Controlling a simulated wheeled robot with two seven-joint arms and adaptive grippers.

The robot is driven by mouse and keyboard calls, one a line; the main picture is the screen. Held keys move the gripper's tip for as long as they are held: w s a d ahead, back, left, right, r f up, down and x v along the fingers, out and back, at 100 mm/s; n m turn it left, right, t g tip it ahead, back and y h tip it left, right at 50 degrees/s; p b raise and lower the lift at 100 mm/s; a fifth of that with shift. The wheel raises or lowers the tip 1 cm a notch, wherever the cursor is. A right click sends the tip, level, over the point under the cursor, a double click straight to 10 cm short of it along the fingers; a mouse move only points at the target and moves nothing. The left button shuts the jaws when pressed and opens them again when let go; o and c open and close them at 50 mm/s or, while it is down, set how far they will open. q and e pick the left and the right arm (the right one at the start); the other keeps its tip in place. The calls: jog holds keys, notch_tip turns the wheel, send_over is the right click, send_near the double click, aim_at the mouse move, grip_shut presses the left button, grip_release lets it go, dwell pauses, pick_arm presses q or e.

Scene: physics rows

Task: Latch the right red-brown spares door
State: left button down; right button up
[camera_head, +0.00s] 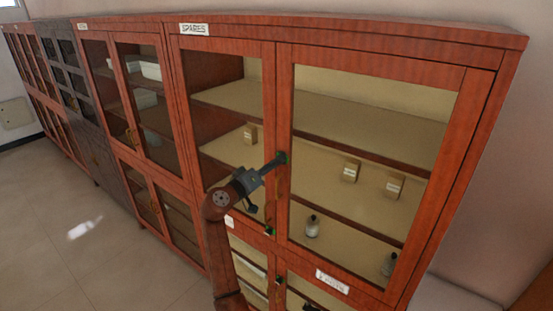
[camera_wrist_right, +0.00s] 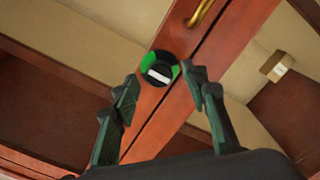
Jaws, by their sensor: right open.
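The right red-brown spares door (camera_head: 450,130) is a wood frame around glass, and it looks flush with the cabinet front. A round black and green knob with a white bar (camera_wrist_right: 160,72) sits on the door stile near the middle seam; a small dark green knob (camera_head: 269,230) shows low at the seam in the head view. A brass handle (camera_wrist_right: 201,12) is near it. My right gripper (camera_head: 267,184) is open and empty in front of the seam. In the wrist view its fingers (camera_wrist_right: 158,92) stand either side of and short of the knob. My left gripper is out of view.
The left spares door (camera_head: 270,90) is beside it, under the SPARES label (camera_head: 194,29). Small boxes (camera_head: 350,170) and bottles (camera_head: 312,227) stand on shelves behind glass. Lower doors with a white label (camera_head: 332,282) are below.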

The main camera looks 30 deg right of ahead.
jog(key=shift+x, duration=0.8)
jog(key=shift+c, duration=0.5)
grip_shut()
jog(key=m+b, duration=0.2)
jog(key=b, duration=0.2)
jog(key=m+b, duration=0.2)
jog(key=b, duration=0.2)
jog(key=shift+f+m, duration=0.3)
jog(key=shift+f, duration=0.05)
jog(key=m+b, duration=0.7)
jog(key=b, duration=0.2)
jog(key=shift+r, duration=0.1)
jog(key=m+b, duration=0.2)
jog(key=shift+m, duration=0.4)
jog(key=shift+s+r+m+b, duration=0.15)
jog(key=shift+m+b, duration=1.05)
jog(key=shift+m, duration=0.6)
